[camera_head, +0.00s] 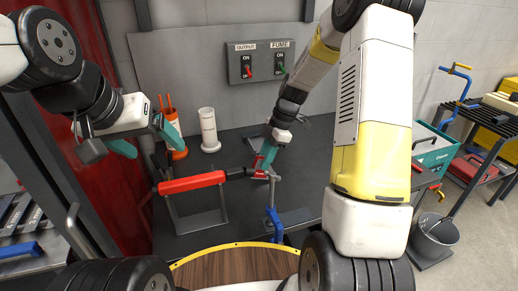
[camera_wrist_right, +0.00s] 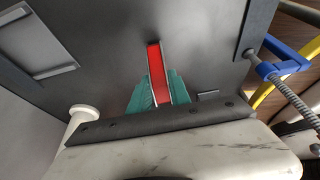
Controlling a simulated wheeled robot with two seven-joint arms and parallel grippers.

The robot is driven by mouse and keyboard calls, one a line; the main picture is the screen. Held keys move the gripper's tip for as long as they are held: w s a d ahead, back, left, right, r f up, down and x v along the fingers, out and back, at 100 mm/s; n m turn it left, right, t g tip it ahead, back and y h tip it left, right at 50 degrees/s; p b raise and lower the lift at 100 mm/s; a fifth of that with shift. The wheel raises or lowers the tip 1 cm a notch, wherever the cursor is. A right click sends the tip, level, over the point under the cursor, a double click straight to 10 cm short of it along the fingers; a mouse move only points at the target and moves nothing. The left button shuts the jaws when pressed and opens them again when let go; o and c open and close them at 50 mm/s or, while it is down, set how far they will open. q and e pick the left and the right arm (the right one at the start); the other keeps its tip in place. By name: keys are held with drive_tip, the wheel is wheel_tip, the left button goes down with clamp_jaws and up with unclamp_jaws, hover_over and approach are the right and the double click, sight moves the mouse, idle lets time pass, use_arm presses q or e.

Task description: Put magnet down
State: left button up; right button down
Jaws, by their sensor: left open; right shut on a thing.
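The magnet, a red bar with pale metal edges, shows in the right wrist view (camera_wrist_right: 156,72) between the teal fingers of my right gripper (camera_wrist_right: 158,92). In the head view my right gripper (camera_head: 268,155) is shut on the magnet (camera_head: 258,164), low over the dark bench near the red cylinder's black end. I cannot tell whether the magnet touches the bench. My left gripper (camera_head: 145,142) is open and empty at the left, its teal fingers spread near the orange holder.
A red cylinder (camera_head: 192,183) rests on a metal stand. A blue clamp (camera_head: 275,225) stands at the bench's front. A white cylinder (camera_head: 208,130) and an orange holder (camera_head: 174,140) stand behind. A switch panel (camera_head: 261,62) is on the back wall. The dark bench (camera_head: 230,155) has bare patches between them.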

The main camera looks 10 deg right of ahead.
drive_tip(key=shift+f, duration=0.25)
drive_tip(key=c, duration=1.2)
unclamp_jaws()
